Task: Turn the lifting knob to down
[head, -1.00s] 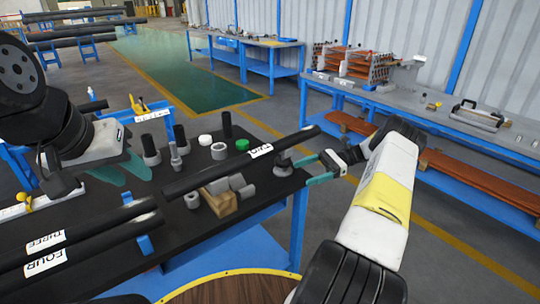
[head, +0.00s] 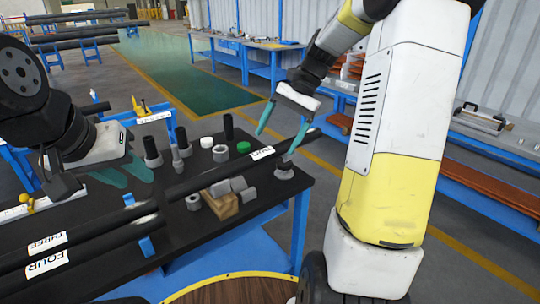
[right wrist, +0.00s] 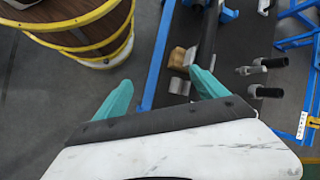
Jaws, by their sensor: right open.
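No part is marked clearly as the lifting knob. A yellow knob (head: 23,197) stands on a labelled white strip at the left edge of the head view, and a yellow handled piece (head: 138,106) stands on the blue frame behind the table. I cannot tell which is the lifting knob. My right gripper (head: 279,141) is open and empty, pointing down near the tube's far end and the grey flanged fitting (head: 284,172). It also shows in the right wrist view (right wrist: 160,80). My left gripper (head: 136,179) hangs above the table's left part, its fingers apart and empty.
The black table (head: 215,238) bears long dark tubes (head: 90,250), a wooden block (head: 222,205) with grey sleeves, several upright cylinders, and a green cap (head: 243,147). A round yellow-rimmed wooden thing (right wrist: 85,30) stands nearby. A blue bench is behind my right arm.

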